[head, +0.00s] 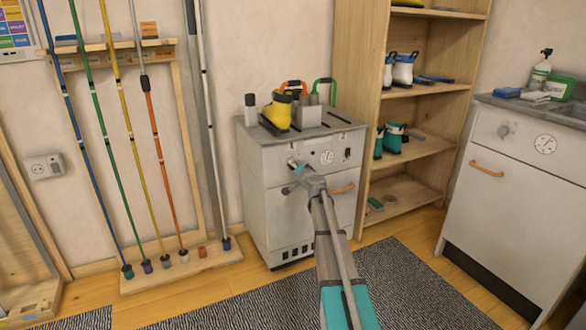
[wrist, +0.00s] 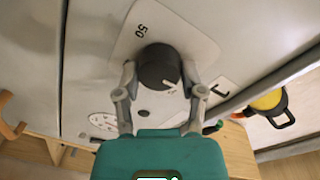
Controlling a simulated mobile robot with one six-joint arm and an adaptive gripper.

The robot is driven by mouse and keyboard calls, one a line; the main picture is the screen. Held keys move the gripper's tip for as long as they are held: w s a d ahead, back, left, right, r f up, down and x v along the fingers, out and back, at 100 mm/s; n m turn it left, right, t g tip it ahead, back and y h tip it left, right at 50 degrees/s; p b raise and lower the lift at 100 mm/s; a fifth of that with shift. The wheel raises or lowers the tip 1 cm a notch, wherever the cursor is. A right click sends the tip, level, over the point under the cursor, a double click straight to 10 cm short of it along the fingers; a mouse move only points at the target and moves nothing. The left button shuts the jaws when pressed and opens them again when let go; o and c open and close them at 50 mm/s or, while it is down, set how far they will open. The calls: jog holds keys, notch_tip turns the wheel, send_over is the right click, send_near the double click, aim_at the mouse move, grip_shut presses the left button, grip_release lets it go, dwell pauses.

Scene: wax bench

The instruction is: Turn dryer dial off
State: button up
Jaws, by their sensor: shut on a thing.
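The dryer (head: 285,225) is a pale grey cabinet against the wall, with a control panel along its upper front. Its dial (wrist: 158,66) is a round dark knob on a light plate (wrist: 204,48). The plate carries the marking 50 and an L-like mark. A white mark shows on the dial's lower right edge in the wrist view. My gripper (wrist: 160,76) is shut on the dial, one finger on each side. In the head view my gripper (head: 295,165) is at the panel's left part and hides most of the dial.
A round gauge (head: 327,157) and an orange handle (head: 342,188) are right of my gripper. A wooden shelf (head: 403,190) stands close on the right. A striped mat (head: 395,275) lies in front.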

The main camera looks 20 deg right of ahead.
jog(key=o, duration=1)
jog(key=shift+a, duration=0.1)
jog(key=shift+o, duration=0.7)
jog(key=shift+s, duration=0.1)
